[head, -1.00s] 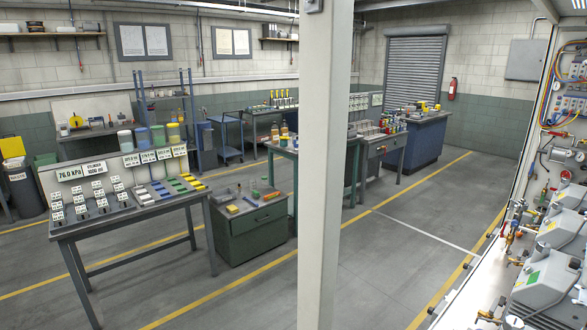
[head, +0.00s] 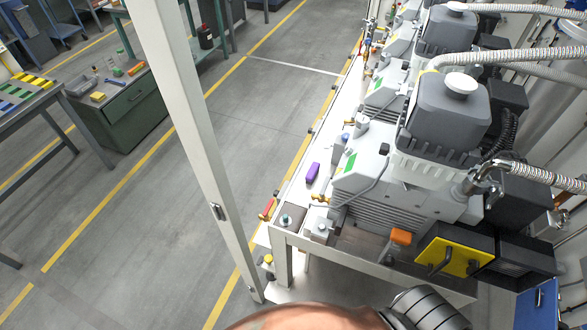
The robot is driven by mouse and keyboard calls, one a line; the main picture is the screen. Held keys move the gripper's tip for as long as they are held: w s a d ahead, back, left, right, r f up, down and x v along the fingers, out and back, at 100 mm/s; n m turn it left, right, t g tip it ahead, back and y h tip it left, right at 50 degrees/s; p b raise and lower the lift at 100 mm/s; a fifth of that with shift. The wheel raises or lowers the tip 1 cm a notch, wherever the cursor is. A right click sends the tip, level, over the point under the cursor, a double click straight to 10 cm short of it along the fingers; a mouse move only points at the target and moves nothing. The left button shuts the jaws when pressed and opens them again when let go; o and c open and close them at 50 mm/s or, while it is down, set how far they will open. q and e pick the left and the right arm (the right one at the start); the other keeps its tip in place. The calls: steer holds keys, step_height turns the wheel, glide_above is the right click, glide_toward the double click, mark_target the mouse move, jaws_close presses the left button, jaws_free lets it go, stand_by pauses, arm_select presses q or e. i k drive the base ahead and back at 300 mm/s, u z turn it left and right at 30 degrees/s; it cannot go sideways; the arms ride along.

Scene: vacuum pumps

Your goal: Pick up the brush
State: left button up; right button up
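I cannot make out a brush for certain in the head view. Small items lie on the green cabinet (head: 128,112) at the left, among them a yellow block (head: 98,97) and an orange-red item (head: 135,69), too small to identify. A purple block (head: 312,172) lies on the white bench (head: 293,190) beside the nearest vacuum pump. An orange block (head: 401,237) sits at that pump's near end. Neither of my grippers is in view.
Grey vacuum pumps (head: 458,108) with ribbed hoses (head: 515,56) line the bench at the right. A white post (head: 180,110) stands left of the bench. The grey floor (head: 130,230) between post and cabinet is clear. A yellow-faced black box (head: 455,255) is at lower right.

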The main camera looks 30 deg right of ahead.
mark_target(313, 171)
steer(key=u, duration=1.45)
steer(key=i, duration=2.45)
steer(key=z, duration=2.3)
steer(key=i, duration=1.35)
steer(key=z, duration=2.3)
steer(key=i, duration=1.1)
steer(key=z, duration=0.15)
